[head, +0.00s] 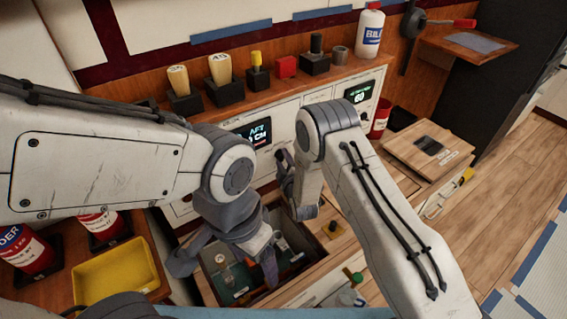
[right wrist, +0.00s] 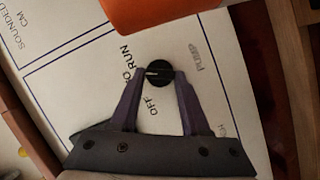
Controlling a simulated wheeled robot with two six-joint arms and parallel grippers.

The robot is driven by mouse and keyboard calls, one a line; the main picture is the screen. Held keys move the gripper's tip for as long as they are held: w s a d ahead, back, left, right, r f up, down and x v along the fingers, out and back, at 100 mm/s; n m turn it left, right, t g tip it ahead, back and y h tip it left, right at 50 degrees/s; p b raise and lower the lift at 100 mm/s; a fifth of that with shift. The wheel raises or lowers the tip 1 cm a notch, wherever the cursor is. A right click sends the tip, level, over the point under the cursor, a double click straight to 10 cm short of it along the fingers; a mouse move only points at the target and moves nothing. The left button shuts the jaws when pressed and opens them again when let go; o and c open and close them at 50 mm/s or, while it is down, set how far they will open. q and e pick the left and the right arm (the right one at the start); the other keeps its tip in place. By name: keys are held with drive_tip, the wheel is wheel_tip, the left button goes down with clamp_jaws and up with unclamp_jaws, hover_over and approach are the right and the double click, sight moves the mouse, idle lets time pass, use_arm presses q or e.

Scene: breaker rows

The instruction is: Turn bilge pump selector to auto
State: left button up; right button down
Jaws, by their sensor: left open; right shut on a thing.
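The bilge pump selector is a small round black knob (right wrist: 158,76) on a white panel in the right wrist view. A pale line on its face points left, toward lettering reading "TO RUN", partly hidden by a finger. "OFF" is printed below the knob, and "PUMP" to its right. My right gripper (right wrist: 159,80) is shut on the knob, one fingertip at each side. In the head view the right gripper (head: 282,156) reaches the panel front, and the knob is hidden there. My left gripper (head: 228,266) is open and empty, above an open bin in the counter.
The panel carries a lit display reading "AFT" (head: 253,134) and another display (head: 358,93). Levers and a red block (head: 286,66) stand on the ledge above. A yellow tray (head: 115,272) and red canisters are at left. An orange thing (right wrist: 150,12) is close above the knob.

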drive_tip(key=n+b, duration=0.1)
drive_tip(key=n+t+b, duration=0.1)
drive_tip(key=shift+a+f+n, duration=0.1)
drive_tip(key=shift+f+n, duration=0.2)
drive_tip(key=shift+n+t+b, duration=0.5)
drive_tip(key=shift+n+b, duration=0.15)
drive_tip(key=shift+n, duration=0.35)
drive_tip(key=shift+c, duration=1.9)
unclamp_jaws()
drive_tip(key=p+v, duration=0.1)
drive_tip(key=v, duration=0.9)
drive_tip(key=shift+s, duration=0.3)
drive_tip(key=shift+a, duration=0.1)
